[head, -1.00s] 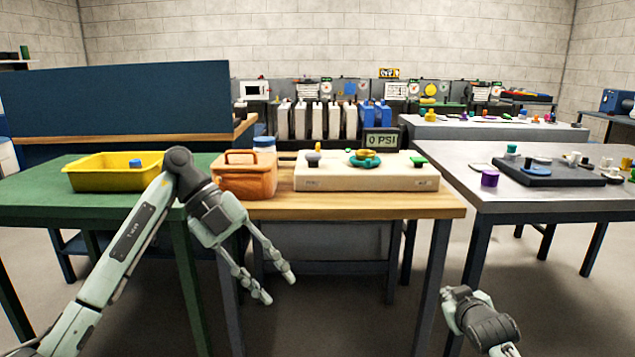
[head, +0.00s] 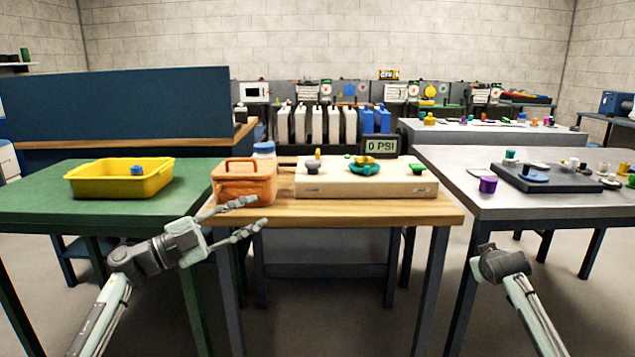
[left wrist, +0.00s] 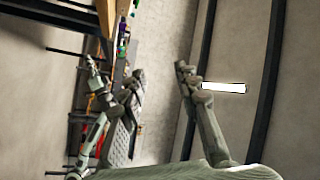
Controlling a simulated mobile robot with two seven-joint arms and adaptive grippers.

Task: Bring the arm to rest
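My left gripper (head: 262,211) is open and empty, its two fingers apart. It is in front of the wooden table (head: 350,208), with its upper finger overlapping the lower part of the orange-brown box (head: 246,187) in the head view. I cannot tell whether it touches anything. In the left wrist view its two fingers (left wrist: 160,78) are spread with nothing between them. My right arm's end (head: 500,262) is low in front of the grey table (head: 450,175); its fingers cannot be made out.
A yellow tray (head: 75,185) stands on the green table (head: 30,200). A cream panel (head: 430,188) with knobs and a "0 PSI" display (head: 381,145) sit on the wooden table. A dark board (head: 580,185) and several small parts are on the grey table. Floor shows below the tables.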

